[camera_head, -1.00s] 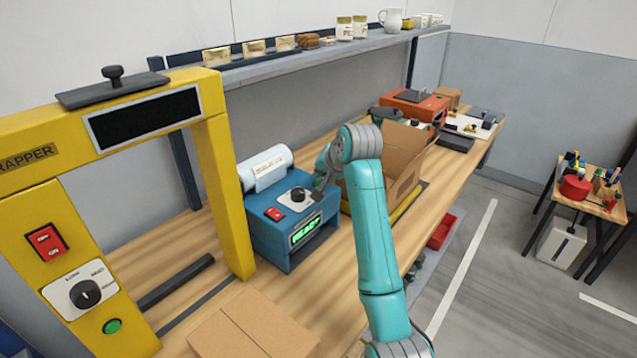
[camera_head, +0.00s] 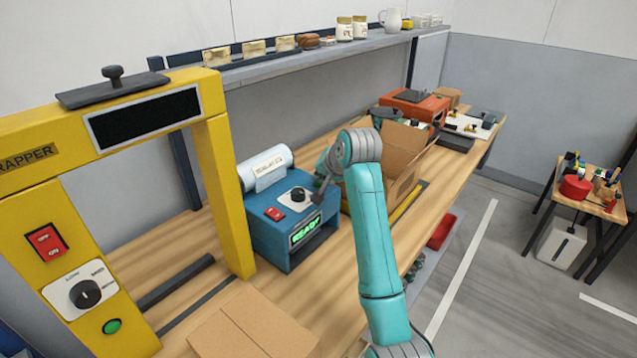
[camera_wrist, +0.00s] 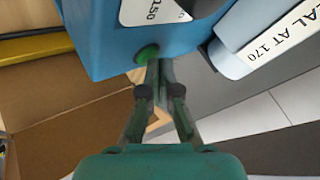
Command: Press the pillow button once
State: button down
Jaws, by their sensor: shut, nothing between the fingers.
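The blue sealing machine (camera_head: 268,228) stands on the bench with a white film roll, a dark knob (camera_head: 298,195), a red switch (camera_head: 275,214) and a lit green display (camera_head: 305,229). In the wrist view a round green button (camera_wrist: 148,54) sits on the blue housing, near its edge. I take it for the pillow button; in the head view I cannot make it out behind my gripper. My gripper (camera_wrist: 154,70) is shut and empty, its tips right at the button. They overlap its lower edge in the picture; I cannot tell whether they touch.
An open cardboard box (camera_head: 402,160) stands close to the right of the machine, by my arm. The yellow wrapper frame (camera_head: 226,190) rises on the left. A closed carton (camera_head: 250,328) lies in front. A shelf (camera_head: 300,58) runs above the back.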

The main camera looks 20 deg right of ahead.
aim_at(320, 184)
jog(key=shift+f, duration=0.15)
dwell(0.4)
jog(key=shift+r, duration=3.3)
